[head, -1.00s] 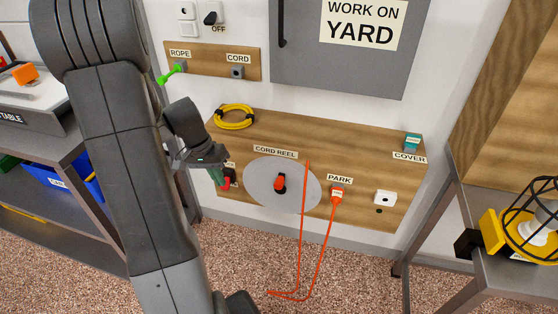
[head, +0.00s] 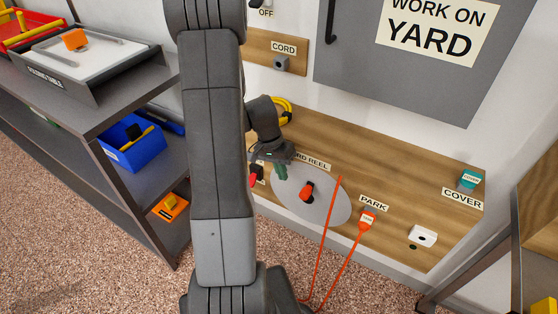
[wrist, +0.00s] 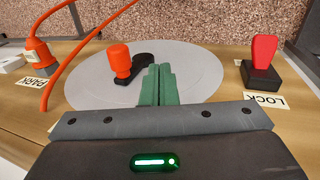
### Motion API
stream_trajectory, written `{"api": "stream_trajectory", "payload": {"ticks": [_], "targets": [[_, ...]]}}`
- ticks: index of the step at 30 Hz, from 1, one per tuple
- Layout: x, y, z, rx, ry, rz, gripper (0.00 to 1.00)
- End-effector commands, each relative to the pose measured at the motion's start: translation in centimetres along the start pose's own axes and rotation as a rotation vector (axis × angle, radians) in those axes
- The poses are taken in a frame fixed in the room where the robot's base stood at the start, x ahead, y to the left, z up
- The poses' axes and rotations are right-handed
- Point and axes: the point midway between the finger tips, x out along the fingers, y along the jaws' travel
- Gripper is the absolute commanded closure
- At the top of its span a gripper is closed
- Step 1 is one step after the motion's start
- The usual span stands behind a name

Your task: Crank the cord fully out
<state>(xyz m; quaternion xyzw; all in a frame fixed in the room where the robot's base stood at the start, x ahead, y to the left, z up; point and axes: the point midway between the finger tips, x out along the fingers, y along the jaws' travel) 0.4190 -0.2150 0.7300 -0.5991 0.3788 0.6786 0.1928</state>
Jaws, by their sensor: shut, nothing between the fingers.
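The cord reel (head: 328,208) is a grey disc on the wooden panel, seen also in the wrist view (wrist: 195,62). Its crank has a black arm (wrist: 147,62) and an orange knob (wrist: 120,60); in the head view the crank (head: 307,190) sits mid-disc. An orange cord (head: 332,220) hangs down by the reel and rises to an orange plug (head: 367,219) at PARK. My gripper (head: 281,173) is over the disc's upper-left part. In the wrist view its green fingers (wrist: 157,82) are together and empty, beside the crank arm; contact is unclear. The red LOCK lever (wrist: 264,50) stands upright on a black base.
A white box (head: 424,236) and a teal COVER block (head: 470,180) are on the panel's right. A yellow coil (head: 285,110) is behind my wrist. Shelves (head: 95,100) stand left, a bench (head: 520,220) right. Carpet lies in front.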

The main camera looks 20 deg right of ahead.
Motion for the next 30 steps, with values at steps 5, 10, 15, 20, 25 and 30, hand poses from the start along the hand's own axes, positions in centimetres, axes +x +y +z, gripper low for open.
{"api": "stream_trajectory", "payload": {"ticks": [5,10,15,20,25,30], "targets": [[2.7,1.3,0.0,0.004,-0.002,0.001,1.00],[3.7,2.9,0.0,0.003,-0.001,0.000,1.00],[4.0,3.5,0.0,0.001,-0.001,-0.001,1.00],[4.0,3.5,0.0,0.000,0.000,-0.001,1.00],[4.0,3.6,0.0,0.001,0.000,-0.001,1.00],[4.6,4.6,0.0,0.003,0.000,-0.001,1.00]]}}
